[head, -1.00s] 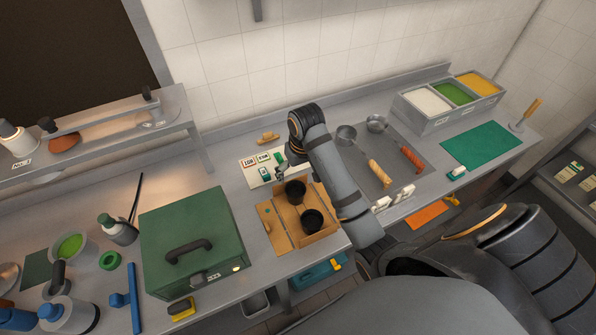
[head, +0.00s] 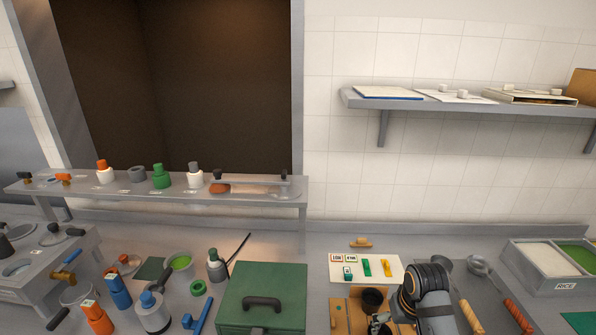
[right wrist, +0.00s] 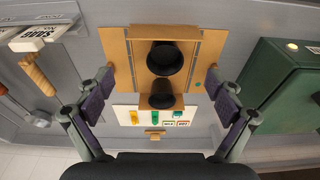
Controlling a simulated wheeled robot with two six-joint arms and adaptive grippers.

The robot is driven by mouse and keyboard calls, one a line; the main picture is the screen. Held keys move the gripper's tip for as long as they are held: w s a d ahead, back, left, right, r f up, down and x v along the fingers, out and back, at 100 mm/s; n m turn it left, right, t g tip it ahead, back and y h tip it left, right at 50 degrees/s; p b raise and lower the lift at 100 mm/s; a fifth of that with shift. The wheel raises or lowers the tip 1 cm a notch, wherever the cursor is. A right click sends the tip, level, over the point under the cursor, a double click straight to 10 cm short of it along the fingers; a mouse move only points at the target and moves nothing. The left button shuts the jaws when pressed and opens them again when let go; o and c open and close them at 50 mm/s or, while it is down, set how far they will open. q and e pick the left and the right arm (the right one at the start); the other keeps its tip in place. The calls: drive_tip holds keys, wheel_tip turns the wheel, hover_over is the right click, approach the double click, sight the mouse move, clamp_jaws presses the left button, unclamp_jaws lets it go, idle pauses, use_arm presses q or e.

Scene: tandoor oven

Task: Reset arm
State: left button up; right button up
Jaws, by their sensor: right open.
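My right gripper (right wrist: 162,82) is open and empty in the right wrist view, its two fingers spread either side of a cardboard box. It also shows at the bottom of the head view (head: 379,323), partly cut off. The open box (right wrist: 132,62) holds two black cups, one farther from the gripper (right wrist: 164,58) and one nearer (right wrist: 161,95). In the head view the box (head: 341,312) is partly hidden by my right arm. My left gripper is not in view.
A white board (head: 385,260) with coloured pieces lies behind the box. A green case (head: 262,290) stands left of it. Rolling-pin-like rods (head: 471,316) and food bins (head: 545,254) are to the right. A bottle shelf (head: 130,185) and a wall shelf (head: 470,103) are above.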

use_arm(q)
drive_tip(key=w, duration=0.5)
use_arm(e)
drive_tip(key=s+f+n+t, duration=0.1)
drive_tip(key=s+f, duration=0.1)
drive_tip(key=s, duration=0.6)
drive_tip(key=s+f+n+t, duration=0.1)
drive_tip(key=s+f, duration=0.1)
drive_tip(key=s, duration=0.7)
wheel_tip(320, 180, down, 32)
drive_tip(key=s+d+g+h+b, duration=0.1)
drive_tip(key=s+d+b, duration=0.1)
drive_tip(key=b, duration=0.4)
use_arm(q)
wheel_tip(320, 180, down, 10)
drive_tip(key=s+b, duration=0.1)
drive_tip(key=b, duration=0.3)
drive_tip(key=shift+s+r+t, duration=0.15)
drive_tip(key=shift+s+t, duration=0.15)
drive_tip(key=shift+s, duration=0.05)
use_arm(e)
drive_tip(key=s+d+f+m+g, duration=0.1)
drive_tip(key=s+f, duration=1.7)
drive_tip(key=f, duration=0.2)
drive_tip(key=shift+s+d+f+g, duration=0.2)
drive_tip(key=shift+s+f+g, duration=0.05)
drive_tip(key=shift+g, duration=0.05)
